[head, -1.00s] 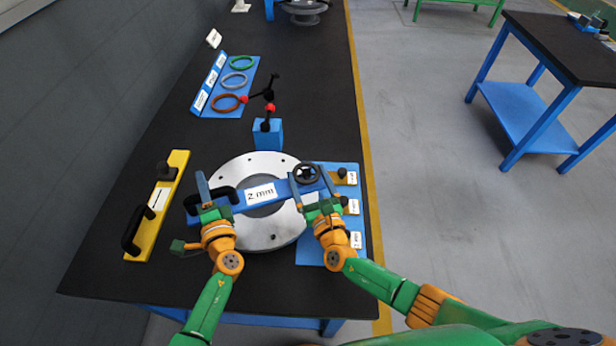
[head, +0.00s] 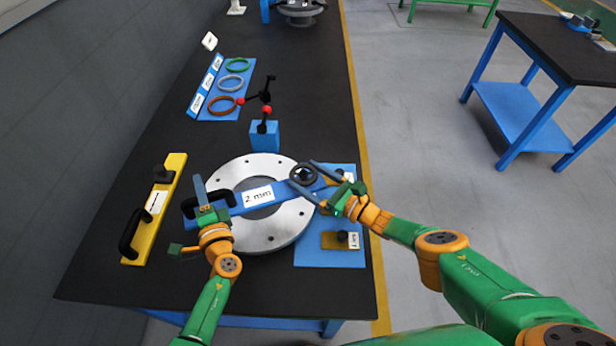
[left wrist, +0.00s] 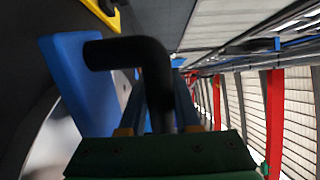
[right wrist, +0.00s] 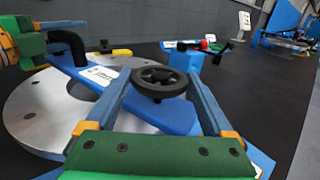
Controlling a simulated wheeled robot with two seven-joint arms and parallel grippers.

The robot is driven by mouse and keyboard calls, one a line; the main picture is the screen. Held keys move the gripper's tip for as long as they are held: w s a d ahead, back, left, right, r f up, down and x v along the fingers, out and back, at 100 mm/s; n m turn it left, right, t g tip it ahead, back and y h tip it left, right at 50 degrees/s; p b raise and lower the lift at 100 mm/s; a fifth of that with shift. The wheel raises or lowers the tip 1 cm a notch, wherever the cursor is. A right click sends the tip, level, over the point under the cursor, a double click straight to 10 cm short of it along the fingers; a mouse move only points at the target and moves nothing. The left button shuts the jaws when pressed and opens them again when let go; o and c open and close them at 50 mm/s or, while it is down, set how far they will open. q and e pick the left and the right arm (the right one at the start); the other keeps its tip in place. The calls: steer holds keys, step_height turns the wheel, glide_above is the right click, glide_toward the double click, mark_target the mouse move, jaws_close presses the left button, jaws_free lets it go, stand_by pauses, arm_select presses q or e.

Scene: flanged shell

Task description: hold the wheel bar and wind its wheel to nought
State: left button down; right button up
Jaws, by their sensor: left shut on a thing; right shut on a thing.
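The wheel bar (head: 282,190) is a blue bar with a "2 mm" label, lying across the round metal flange (head: 290,225). My left gripper (head: 201,193) is shut on the black handle at the bar's left end; the handle (left wrist: 155,65) shows between its fingers in the left wrist view. The black handwheel (head: 304,175) is at the bar's right end. My right gripper (head: 302,174) comes in from the right and is shut on the wheel, one finger each side of the rim; the right wrist view shows the wheel (right wrist: 160,84) between the fingers. I cannot read any scale.
A yellow bar (head: 155,210) with a black handle and knob lies to the left. A blue plate (head: 315,256) with small labelled blocks lies under my right gripper. A blue block (head: 265,136) with a jointed black arm and a rack of coloured rings (head: 220,104) stand behind.

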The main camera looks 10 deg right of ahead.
stand_by(0.4)
steer(key=o, duration=1.1)
steer(key=v, duration=1.2)
steer(key=shift+d, duration=0.15)
